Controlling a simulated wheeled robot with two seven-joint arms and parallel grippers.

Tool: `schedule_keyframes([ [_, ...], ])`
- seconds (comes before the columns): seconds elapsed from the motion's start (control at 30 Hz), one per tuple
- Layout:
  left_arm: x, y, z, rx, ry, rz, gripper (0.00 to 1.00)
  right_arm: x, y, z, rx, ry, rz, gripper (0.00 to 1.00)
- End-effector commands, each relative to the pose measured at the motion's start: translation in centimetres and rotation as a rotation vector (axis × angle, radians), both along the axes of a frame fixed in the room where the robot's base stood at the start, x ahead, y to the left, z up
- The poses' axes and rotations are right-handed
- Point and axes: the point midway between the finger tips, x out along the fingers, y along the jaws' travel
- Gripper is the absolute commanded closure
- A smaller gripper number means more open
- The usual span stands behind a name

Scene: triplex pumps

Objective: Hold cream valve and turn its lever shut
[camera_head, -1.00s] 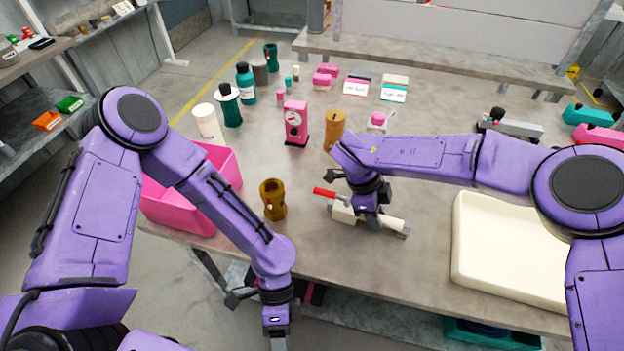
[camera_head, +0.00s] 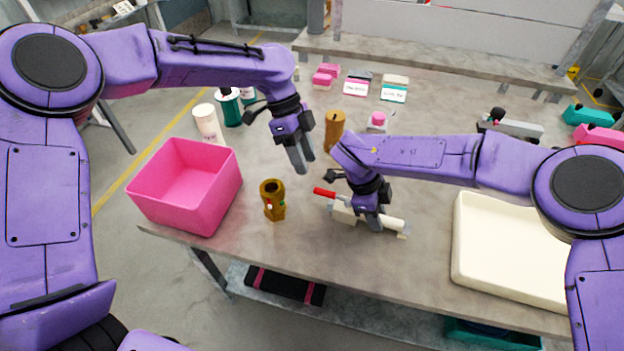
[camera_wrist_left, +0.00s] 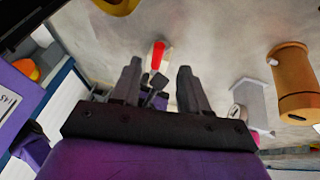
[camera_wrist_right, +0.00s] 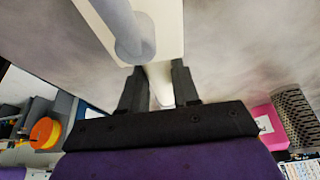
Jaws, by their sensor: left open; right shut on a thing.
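The cream valve (camera_head: 393,223) lies on the table in the middle of the head view, with its red lever (camera_head: 324,192) sticking out to the left. My right gripper (camera_head: 372,212) is shut on the valve's body from above and hides part of it. In the right wrist view the cream body (camera_wrist_right: 160,78) sits between the fingers. My left gripper (camera_head: 304,168) is open and empty above the table, behind and left of the lever. In the left wrist view the red lever (camera_wrist_left: 158,55) shows ahead between the open fingers, apart from them.
A brown-gold valve (camera_head: 273,200) stands left of the lever, near a pink bin (camera_head: 180,215). An orange cylinder (camera_head: 334,128) stands behind my left gripper. A cream tray (camera_head: 505,262) lies at the right. Bottles stand at the back left.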

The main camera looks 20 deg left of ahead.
Motion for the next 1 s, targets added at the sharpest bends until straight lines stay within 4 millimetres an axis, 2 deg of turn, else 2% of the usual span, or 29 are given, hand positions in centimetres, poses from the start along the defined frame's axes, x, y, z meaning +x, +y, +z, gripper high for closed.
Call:
schedule_keyframes([
  [0.1,-0.7,-1.0,-2.6,0.001,0.005,-0.002,0.56,0.0,0.0,0.1,0.001,-0.001,0.0,1.0],
  [0.3,-1.3,-2.1,-5.4,0.001,0.003,-0.001,0.56,0.0,0.1,0.1,0.001,-0.001,0.0,1.0],
  [0.63,-1.4,-2.4,-6.0,0.001,0.0,0.0,0.56,0.0,0.0,0.1,0.001,-0.001,0.0,1.0],
  [0.67,-1.4,-2.4,-6.0,0.001,0.0,0.0,0.62,0.0,0.0,0.1,0.001,-0.001,0.0,1.0],
  [0.7,-1.5,-2.4,-6.0,0.001,0.001,-0.001,0.75,0.0,0.0,0.1,0.001,-0.001,0.0,1.0],
  [0.77,-1.4,-2.4,-6.0,0.001,0.001,-0.001,0.95,0.0,0.0,0.1,0.001,-0.001,0.0,1.0],
  [0.8,-1.4,-2.4,-6.0,0.001,0.001,-0.001,1.0,0.0,0.0,0.1,0.001,-0.001,0.0,1.0],
  [1.0,-1.5,-2.4,-6.0,0.001,0.001,0.003,1.0,0.0,0.0,0.1,0.001,-0.001,0.0,1.0],
])
